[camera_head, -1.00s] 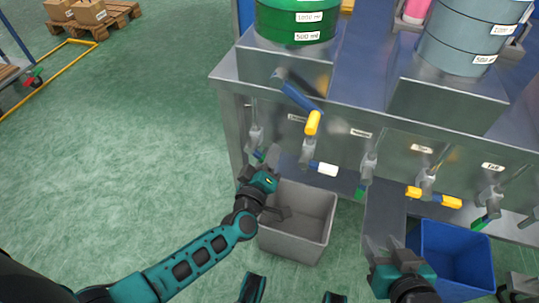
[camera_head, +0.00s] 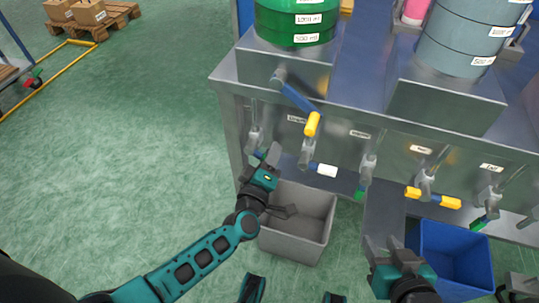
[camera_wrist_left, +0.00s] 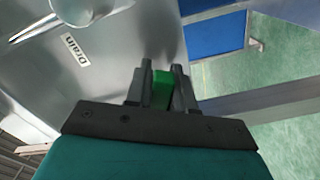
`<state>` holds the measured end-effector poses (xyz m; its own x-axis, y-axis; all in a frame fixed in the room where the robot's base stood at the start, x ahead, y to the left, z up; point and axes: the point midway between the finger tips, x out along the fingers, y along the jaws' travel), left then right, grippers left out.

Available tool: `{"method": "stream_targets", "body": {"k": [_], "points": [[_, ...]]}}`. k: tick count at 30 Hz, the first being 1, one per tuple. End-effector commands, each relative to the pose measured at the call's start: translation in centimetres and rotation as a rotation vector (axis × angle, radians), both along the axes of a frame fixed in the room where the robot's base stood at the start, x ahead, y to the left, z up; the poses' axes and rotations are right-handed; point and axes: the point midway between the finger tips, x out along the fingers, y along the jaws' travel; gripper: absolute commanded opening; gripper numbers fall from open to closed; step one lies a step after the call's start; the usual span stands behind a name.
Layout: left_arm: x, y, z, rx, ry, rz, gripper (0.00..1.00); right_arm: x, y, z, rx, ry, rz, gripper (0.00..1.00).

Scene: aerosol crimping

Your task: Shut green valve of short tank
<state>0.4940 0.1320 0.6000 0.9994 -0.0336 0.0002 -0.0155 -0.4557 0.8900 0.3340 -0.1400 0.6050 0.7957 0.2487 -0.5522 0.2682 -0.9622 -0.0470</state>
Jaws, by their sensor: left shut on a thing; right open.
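The green tank (camera_head: 297,22) stands on the left of the metal bench, and a blue-grey tank (camera_head: 462,38) on the right. Below the green tank's side, the leftmost valve (camera_head: 255,135) hangs on the bench front. My left gripper (camera_head: 271,153) is at that valve's lower end. In the left wrist view its fingers (camera_wrist_left: 163,72) are shut on a green handle tip (camera_wrist_left: 162,90), close to the metal panel marked "Drain" (camera_wrist_left: 75,50). The rest of that handle is hidden by the gripper. My right gripper (camera_head: 380,246) is open and empty at lower right.
A blue lever with a yellow tip (camera_head: 312,124), a white-tipped valve (camera_head: 323,170), green-tipped handles (camera_head: 360,193) and yellow-tipped handles (camera_head: 440,202) line the bench front. A grey bin (camera_head: 295,249) and a blue bin (camera_head: 453,268) stand below. Open green floor lies left.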

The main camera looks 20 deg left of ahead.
Motion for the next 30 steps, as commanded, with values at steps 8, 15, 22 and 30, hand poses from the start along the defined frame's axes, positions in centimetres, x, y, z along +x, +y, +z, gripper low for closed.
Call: {"method": "stream_targets", "body": {"k": [8, 15, 22, 30], "points": [[0.0, -0.5, 1.2, -0.222, 0.007, 0.000, 0.00, -0.1, -0.1, 0.1, -0.002, 0.002, -0.002, 0.43], [0.0, -0.7, 2.1, -0.377, 0.012, -0.001, 0.00, -0.1, -0.2, 0.0, -0.004, 0.002, -0.004, 0.43], [0.0, -0.7, 2.5, -0.463, 0.014, -0.002, 0.00, -0.1, -0.2, 0.1, -0.005, 0.001, -0.004, 0.43], [0.1, -0.7, 2.7, -0.495, 0.016, -0.003, 0.00, -0.1, -0.3, 0.1, -0.006, 0.001, -0.003, 0.43]]}}
